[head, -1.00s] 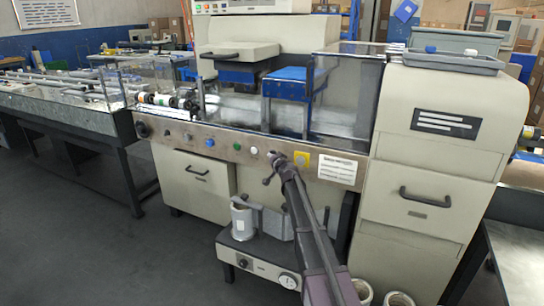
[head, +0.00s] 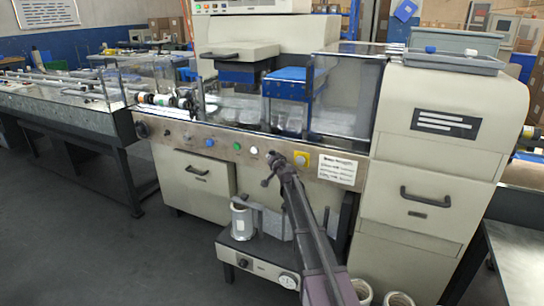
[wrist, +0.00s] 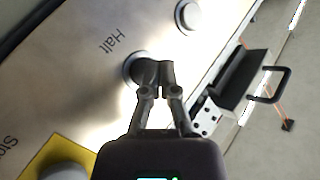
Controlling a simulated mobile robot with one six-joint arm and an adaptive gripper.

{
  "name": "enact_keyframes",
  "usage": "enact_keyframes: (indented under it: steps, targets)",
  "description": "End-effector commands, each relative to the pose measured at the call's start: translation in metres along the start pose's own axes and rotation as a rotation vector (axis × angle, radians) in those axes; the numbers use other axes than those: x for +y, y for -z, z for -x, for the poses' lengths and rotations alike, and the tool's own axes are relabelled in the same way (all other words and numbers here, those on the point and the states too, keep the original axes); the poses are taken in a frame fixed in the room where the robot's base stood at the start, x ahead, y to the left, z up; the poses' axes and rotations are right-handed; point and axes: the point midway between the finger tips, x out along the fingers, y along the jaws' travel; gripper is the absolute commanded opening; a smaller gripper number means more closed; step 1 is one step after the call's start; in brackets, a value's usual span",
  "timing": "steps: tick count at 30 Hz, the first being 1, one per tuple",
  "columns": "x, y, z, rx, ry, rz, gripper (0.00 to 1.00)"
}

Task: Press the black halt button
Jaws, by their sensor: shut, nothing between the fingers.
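The black halt button (wrist: 144,72) sits in a silver ring on the metal panel beside the printed word Halt, in the wrist view. My gripper (wrist: 154,80) is shut and empty, with its fingertips over the button and partly covering it. I cannot tell whether they touch it or whether the button is pushed in. In the head view my gripper (head: 270,166) is at the front panel, between a white button (head: 254,150) and a yellow plate (head: 302,158). It hides the halt button there.
A blue button (head: 209,142) and a green button (head: 237,146) lie further left on the panel. A white label (head: 337,169) is to the right. Below stand a metal canister (head: 242,222) and a low machine box (head: 258,264). The floor at left is clear.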

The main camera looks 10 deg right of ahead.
Motion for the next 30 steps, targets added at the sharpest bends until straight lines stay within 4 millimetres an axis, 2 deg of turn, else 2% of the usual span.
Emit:
enact_keyframes:
  steps: [17, 30]
  targets:
    - [-0.003, -0.003, 0.004, -0.001, 0.001, 0.001, 0.00]
    - [-0.018, -0.018, 0.025, -0.001, 0.001, 0.002, 0.00]
